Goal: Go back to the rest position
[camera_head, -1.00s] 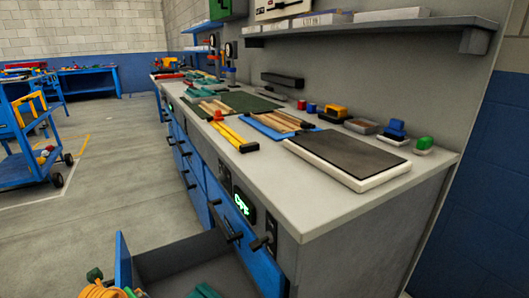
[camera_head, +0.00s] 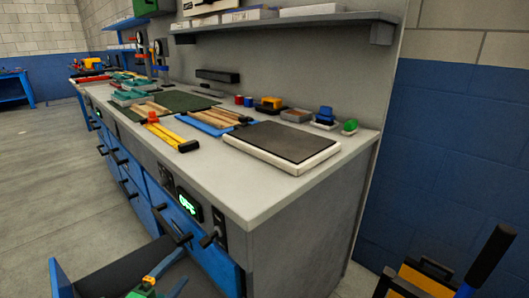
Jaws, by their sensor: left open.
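My left gripper (camera_head: 178,267) shows at the bottom edge of the head view, as green and bluish parts with two prongs apart. It is open, with nothing seen between the prongs. It appears over the open drawer (camera_head: 62,280) at the bench's front left, and most of its arm is cut off by the frame. I cannot tell how high above the drawer it is. My right gripper is not in view.
The grey workbench (camera_head: 270,190) holds a dark-topped white panel (camera_head: 282,146), yellow-handled tools (camera_head: 172,137) and small coloured blocks. A shelf (camera_head: 290,22) hangs above. A black and yellow object (camera_head: 415,280) stands at bottom right. The floor (camera_head: 40,165) at left is clear.

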